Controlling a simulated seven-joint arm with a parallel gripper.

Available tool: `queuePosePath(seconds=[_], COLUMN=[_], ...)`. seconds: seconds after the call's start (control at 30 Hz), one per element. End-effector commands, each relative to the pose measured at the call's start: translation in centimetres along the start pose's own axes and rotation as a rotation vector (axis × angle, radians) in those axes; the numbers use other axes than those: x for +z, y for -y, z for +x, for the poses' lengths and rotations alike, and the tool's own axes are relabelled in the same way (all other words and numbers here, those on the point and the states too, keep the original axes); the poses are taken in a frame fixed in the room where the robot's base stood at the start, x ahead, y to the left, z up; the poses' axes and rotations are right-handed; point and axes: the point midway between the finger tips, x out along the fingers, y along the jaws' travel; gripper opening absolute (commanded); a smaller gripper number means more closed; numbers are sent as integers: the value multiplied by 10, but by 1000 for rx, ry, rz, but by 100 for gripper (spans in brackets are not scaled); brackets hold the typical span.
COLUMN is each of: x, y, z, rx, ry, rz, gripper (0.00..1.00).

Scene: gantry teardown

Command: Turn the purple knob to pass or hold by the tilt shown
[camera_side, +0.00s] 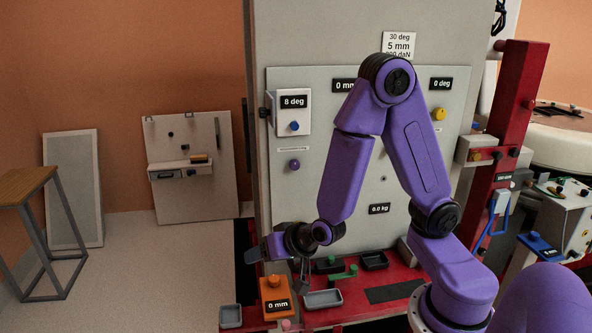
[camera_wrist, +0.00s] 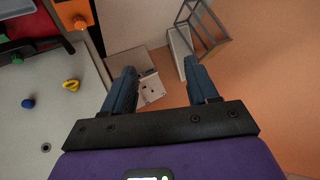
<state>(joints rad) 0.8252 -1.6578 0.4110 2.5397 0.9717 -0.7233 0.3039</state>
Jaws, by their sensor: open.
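The purple knob (camera_side: 294,164) sits on the grey upright panel in the side view, under a small label strip. I cannot make out its setting. Above it, a white box bears a display reading 8 deg (camera_side: 293,101) and a blue knob (camera_side: 295,126). Another display at the upper right reads 0 deg (camera_side: 441,83). My gripper (camera_side: 256,250) is below and left of the purple knob, apart from it. In the wrist view my gripper (camera_wrist: 160,86) is open with nothing between its fingers. I cannot find the purple knob in the wrist view.
An orange box (camera_side: 275,293) reading 0 mm stands on the red bench below my gripper. Grey trays (camera_side: 323,299) and green-handled parts lie nearby. A plate (camera_side: 399,46) lists 30 deg and 5 mm. A wooden stool (camera_side: 25,184) stands far left; the floor between is clear.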

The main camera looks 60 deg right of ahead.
Motion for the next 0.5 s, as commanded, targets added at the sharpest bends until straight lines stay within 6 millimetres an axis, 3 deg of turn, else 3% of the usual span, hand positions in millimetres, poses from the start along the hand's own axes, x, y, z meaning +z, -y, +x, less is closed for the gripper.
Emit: queuePosePath(seconds=[0.17,0.3,0.5], x=[-50,-84,-112], y=[-58,-98,-127], z=[13,0,-27], rx=[184,309,418], ry=[-332,-594,-850], rz=[106,120,79], gripper=[58,58,58])
